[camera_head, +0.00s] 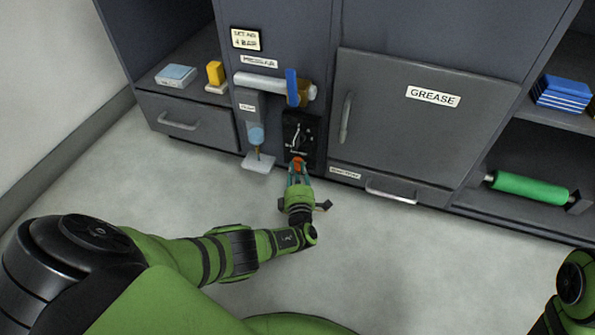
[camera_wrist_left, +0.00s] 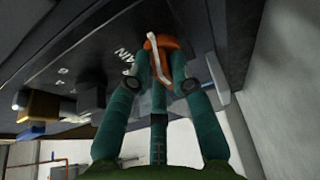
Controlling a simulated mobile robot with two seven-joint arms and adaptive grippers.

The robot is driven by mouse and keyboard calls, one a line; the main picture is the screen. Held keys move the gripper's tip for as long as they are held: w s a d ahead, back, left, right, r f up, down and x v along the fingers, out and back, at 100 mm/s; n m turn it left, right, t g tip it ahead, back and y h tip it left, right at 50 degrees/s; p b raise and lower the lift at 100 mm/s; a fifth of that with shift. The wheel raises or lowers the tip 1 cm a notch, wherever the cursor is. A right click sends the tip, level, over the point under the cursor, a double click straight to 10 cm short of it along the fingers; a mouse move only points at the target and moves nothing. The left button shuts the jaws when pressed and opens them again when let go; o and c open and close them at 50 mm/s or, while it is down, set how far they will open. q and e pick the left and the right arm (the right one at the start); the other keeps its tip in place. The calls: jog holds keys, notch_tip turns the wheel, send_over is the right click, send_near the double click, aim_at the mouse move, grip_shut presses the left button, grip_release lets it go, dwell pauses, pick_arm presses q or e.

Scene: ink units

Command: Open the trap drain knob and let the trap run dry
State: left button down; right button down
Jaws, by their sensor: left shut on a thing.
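An orange drain knob (camera_head: 298,160) sits at the lower edge of a black panel (camera_head: 308,125) low on the cabinet. My left gripper (camera_head: 298,170) is shut on the knob from the front. In the left wrist view its teal fingers (camera_wrist_left: 162,62) reach the orange knob (camera_wrist_left: 160,39), which has a white strip across it. The trap's blue bowl (camera_head: 256,135) hangs left of the panel, with a thin yellow-brown stem below it, over a pale tray (camera_head: 257,164) on the floor. Whether liquid runs from it cannot be told. My right gripper is out of view.
A pipe with a blue lever (camera_head: 292,88) runs above the panel. A grease door (camera_head: 425,117) and a low drawer handle (camera_head: 390,192) are to the right. A green roller (camera_head: 528,189) lies on the right shelf. The floor (camera_head: 380,265) in front is clear.

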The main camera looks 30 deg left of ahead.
pick_arm(q)
jog(key=shift+s+a, duration=0.2)
jog(key=shift+a, duration=0.2)
jog(key=c, duration=1.1)
grip_release()
jog(key=shift+d, duration=0.1)
jog(key=shift+w, duration=0.1)
jog(key=shift+d, duration=0.2)
jog(key=shift+s+d+f, duration=0.1)
jog(key=shift+s+d, duration=0.1)
jog(key=shift+s, duration=0.1)
jog(key=v, duration=0.6)
jog(key=shift+s, duration=0.3)
jog(key=shift+s+d, duration=0.1)
jog(key=shift+d, duration=0.05)
